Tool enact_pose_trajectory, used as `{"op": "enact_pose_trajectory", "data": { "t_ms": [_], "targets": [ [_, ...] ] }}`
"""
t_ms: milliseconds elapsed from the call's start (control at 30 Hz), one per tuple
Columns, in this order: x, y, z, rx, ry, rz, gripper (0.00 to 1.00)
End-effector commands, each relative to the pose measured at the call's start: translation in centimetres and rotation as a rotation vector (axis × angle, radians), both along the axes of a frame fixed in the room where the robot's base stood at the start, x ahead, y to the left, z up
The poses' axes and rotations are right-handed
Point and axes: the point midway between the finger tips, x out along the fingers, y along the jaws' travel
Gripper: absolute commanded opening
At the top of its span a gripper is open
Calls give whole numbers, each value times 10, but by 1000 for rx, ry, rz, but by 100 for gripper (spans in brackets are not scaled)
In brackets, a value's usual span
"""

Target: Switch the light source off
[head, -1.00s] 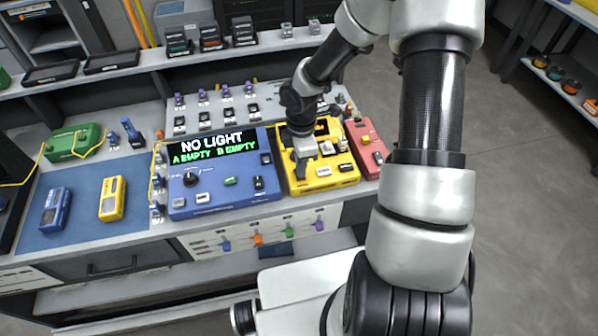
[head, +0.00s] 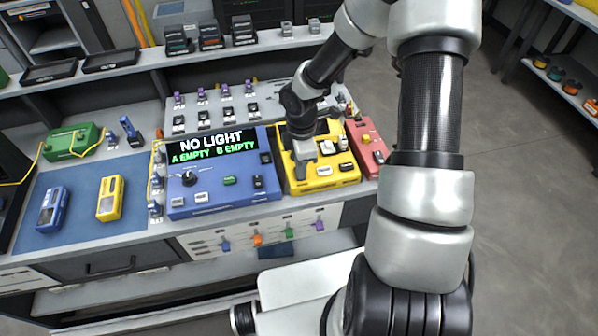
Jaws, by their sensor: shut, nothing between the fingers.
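My gripper (head: 303,148) points down over the yellow device (head: 330,185) at the right of the bench. Its fingers are small here, look closed and hold nothing that I can see. It hides part of the yellow device's top, and I cannot tell whether it touches it. The yellow device has light and dark buttons at its front. A blue device (head: 225,207) stands just left of it, with a knob, several buttons and a display reading NO LIGHT, A EMPTY, B EMPTY. A red device (head: 369,150) stands to the right. No readable label shows which one is the light source.
A blue mat (head: 80,222) at the left bears a blue handheld (head: 52,208) and a yellow handheld (head: 110,198). A green box (head: 70,142) with yellow fibre is behind. Purple-topped parts stand behind the blue device. My arm covers the right side.

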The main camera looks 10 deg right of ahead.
Motion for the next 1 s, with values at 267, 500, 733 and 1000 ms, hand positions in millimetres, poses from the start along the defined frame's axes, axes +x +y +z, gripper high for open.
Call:
{"op": "enact_pose_trajectory", "data": {
  "t_ms": [267,500,733,1000],
  "targets": [
    [0,0,7,0,0,0,0],
    [0,0,27,0,0,1,0],
    [0,0,45,-1,0,1,0],
    [0,0,66,0,0,-1,0]
  ]
}}
